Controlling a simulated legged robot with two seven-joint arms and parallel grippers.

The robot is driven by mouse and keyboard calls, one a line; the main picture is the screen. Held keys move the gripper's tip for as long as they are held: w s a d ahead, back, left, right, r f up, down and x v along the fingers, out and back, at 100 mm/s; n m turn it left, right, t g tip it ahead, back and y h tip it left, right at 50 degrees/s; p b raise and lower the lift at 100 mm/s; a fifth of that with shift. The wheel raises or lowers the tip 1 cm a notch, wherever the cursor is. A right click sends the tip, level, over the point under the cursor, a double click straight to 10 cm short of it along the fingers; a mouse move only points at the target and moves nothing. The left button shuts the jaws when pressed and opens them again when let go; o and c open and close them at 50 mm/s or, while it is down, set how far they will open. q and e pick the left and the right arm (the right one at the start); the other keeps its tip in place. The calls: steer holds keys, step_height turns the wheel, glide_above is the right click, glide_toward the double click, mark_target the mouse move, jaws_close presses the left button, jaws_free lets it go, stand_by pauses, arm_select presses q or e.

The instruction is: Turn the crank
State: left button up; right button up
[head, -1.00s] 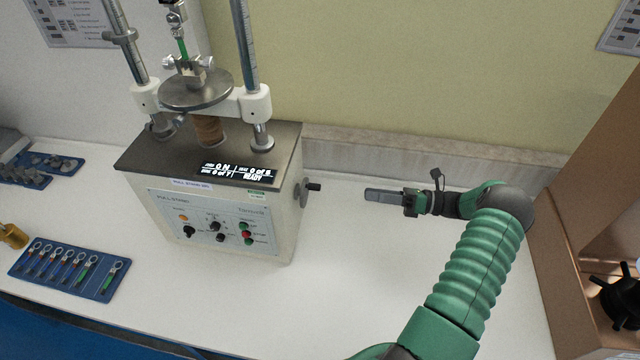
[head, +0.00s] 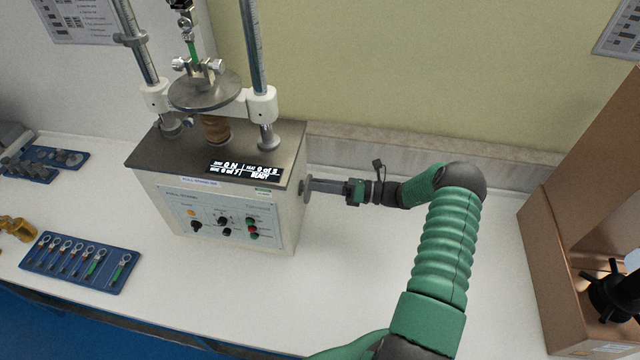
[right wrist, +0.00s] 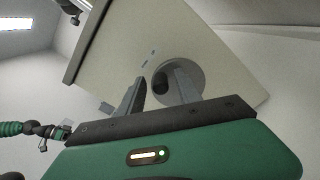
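The crank (head: 305,191) is a small grey disc with a handle on the right side of the cream pull stand (head: 290,222). My right gripper (head: 314,185) is at the crank, pointing left. In the right wrist view, the crank disc (right wrist: 194,74) faces me, and its dark handle (right wrist: 160,84) shows between the two spread fingers of my right gripper (right wrist: 158,95). A gap shows beside the handle, so the fingers are not closed on it. My left gripper (right wrist: 62,132) shows small at the left of the right wrist view; its fingers are unclear.
A blue tray (head: 75,281) of ringed samples lies at front left, beside a gold-coloured object (head: 17,229). Another blue tray (head: 70,160) sits farther back. A brown open-fronted box (head: 540,250) stands at right.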

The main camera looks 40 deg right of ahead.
mark_target(308, 200)
steer(key=shift+d+f, duration=0.1)
steer(key=shift+d, duration=0.15)
jaws_close()
steer(key=shift+s+a+f+n, duration=0.1)
steer(key=shift+a+n, duration=0.05)
steer(key=shift+n, duration=0.15)
stand_by(0.4)
steer(key=n+b, duration=0.1)
steer(key=n, duration=0.1)
steer(key=s+a+f+n+b, duration=0.1)
steer(key=n, duration=0.2)
steer(key=n+b, duration=0.1)
steer(key=n, duration=0.2)
steer(key=shift+s+a+f, duration=0.15)
steer(key=shift+a+f, duration=0.05)
steer(key=shift+a, duration=0.1)
steer(key=n+b, duration=0.1)
steer(key=n, duration=0.1)
steer(key=f+n+b, duration=0.1)
steer(key=n, duration=0.2)
steer(key=shift+s+a+f+n, duration=0.15)
steer(key=shift+a+f+n, duration=0.05)
steer(key=shift+n, duration=0.1)
steer(key=shift+f+n+b, duration=0.3)
steer(key=shift+n+b, duration=0.3)
steer(key=shift+n, duration=0.55)
steer(key=shift+f+n+b, duration=0.25)
steer(key=shift+n+b, duration=0.3)
steer(key=shift+n, duration=0.6)
